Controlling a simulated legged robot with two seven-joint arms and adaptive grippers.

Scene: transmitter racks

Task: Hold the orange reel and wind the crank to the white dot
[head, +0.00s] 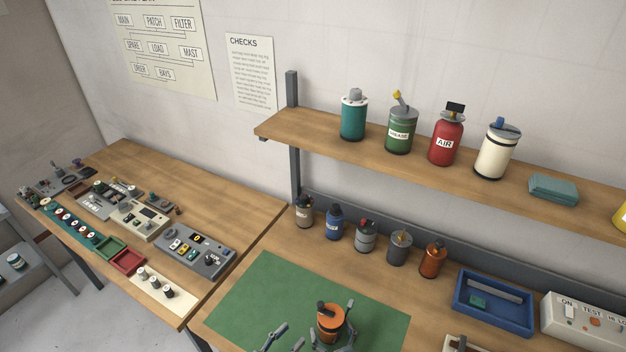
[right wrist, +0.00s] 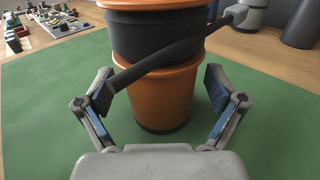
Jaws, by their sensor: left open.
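The orange reel (head: 331,326) stands upright on the green mat (head: 262,300) at the bottom of the head view. In the right wrist view the reel (right wrist: 165,92) shows orange bands around a black band. Its dark crank (right wrist: 175,50) runs slantwise across the front, with a grey knob at the upper right. I see no white dot. My right gripper (right wrist: 160,85) has a finger at each side of the reel's lower orange part; whether both pads touch is unclear. My left gripper (head: 284,337) is open and empty, left of the reel, low over the mat.
Several small canisters stand behind the mat, including an orange one (head: 433,259). A blue tray (head: 493,303) and a switch box (head: 583,322) are to the right. A shelf (head: 385,160) with bottles hangs above. The mat's left part is clear.

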